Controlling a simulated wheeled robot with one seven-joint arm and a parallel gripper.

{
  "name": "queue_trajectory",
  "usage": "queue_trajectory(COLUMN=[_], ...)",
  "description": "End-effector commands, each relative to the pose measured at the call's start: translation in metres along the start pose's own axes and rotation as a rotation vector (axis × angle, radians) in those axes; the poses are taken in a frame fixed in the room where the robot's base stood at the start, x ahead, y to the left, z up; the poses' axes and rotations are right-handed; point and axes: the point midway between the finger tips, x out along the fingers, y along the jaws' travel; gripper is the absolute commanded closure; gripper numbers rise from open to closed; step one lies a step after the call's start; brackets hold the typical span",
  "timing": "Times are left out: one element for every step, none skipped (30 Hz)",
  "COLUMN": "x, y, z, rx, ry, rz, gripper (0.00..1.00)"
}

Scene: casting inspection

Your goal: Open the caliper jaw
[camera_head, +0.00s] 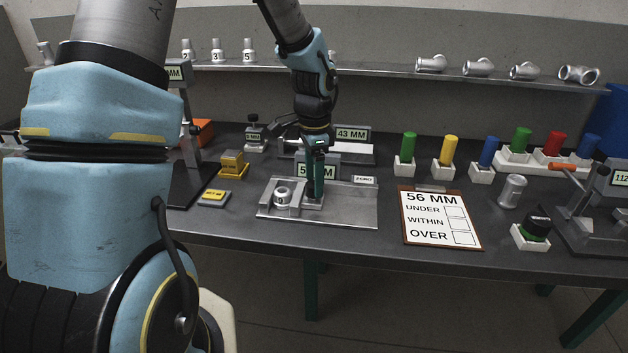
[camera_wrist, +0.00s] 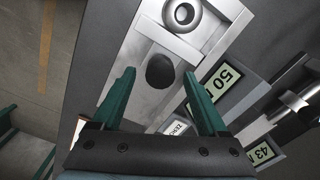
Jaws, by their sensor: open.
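The caliper is a grey metal plate (camera_head: 350,214) on the bench with a sliding jaw that has a round black knob (camera_wrist: 160,71). A short round metal casting (camera_head: 282,198) sits on the left part of the plate, beside the sliding jaw; in the wrist view the casting (camera_wrist: 182,14) is above the knob. The caliper display (camera_wrist: 218,80) reads 50 in the wrist view. My gripper (camera_head: 315,189) points down over the sliding jaw. In the wrist view its green fingers (camera_wrist: 157,77) are apart, one on each side of the knob. I cannot tell whether they touch it.
A clipboard (camera_head: 440,219) marked 56 MM lies right of the caliper. A yellow block (camera_head: 232,164) and a small yellow-labelled box (camera_head: 214,197) are to the left. A 43 MM display (camera_head: 352,134) stands behind. Coloured stampers (camera_head: 449,151) stand at the right.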

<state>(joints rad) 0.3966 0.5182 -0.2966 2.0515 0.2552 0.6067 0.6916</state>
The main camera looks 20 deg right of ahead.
Motion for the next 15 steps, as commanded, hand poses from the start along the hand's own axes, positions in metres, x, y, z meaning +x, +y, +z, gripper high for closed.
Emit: queue_trajectory(x=[0.0047, 0.0069, 0.0090, 0.0102, 0.0110, 0.0116, 0.0119, 0.0120, 0.0120, 0.0120, 0.0119, 0.0119, 0.0119, 0.0118, 0.0118], y=[0.0004, 0.0004, 0.0004, 0.0004, 0.0004, 0.0004, 0.0004, 0.0003, 0.0003, 0.0002, 0.0002, 0.0002, 0.0002, 0.0002, 0.0002], z=[0.0003, 0.0003, 0.0003, 0.0003, 0.0003, 0.0003, 0.0003, 0.0003, 0.0003, 0.0003, 0.0003, 0.0003, 0.0003, 0.0003, 0.0002], rx=[0.000, 0.000, 0.000, 0.000, 0.000, 0.000, 0.000, 0.000, 0.000, 0.000, 0.000, 0.000, 0.000, -0.001, -0.001], ry=[-0.001, -0.001, -0.001, -0.001, -0.001, -0.001, -0.001, 0.000, 0.000, 0.000, 0.000, 0.000, 0.000, 0.000, 0.000], rz=[0.001, 0.001, 0.001, 0.001, 0.000, 0.000, 0.000, 0.000, 0.000, -0.001, -0.001, 0.000, -0.001, -0.001, -0.001], gripper=[0.24, 0.24, 0.24, 0.24, 0.24, 0.24, 0.24, 0.24, 0.24, 0.24, 0.24, 0.24, 0.24, 0.27, 0.32])
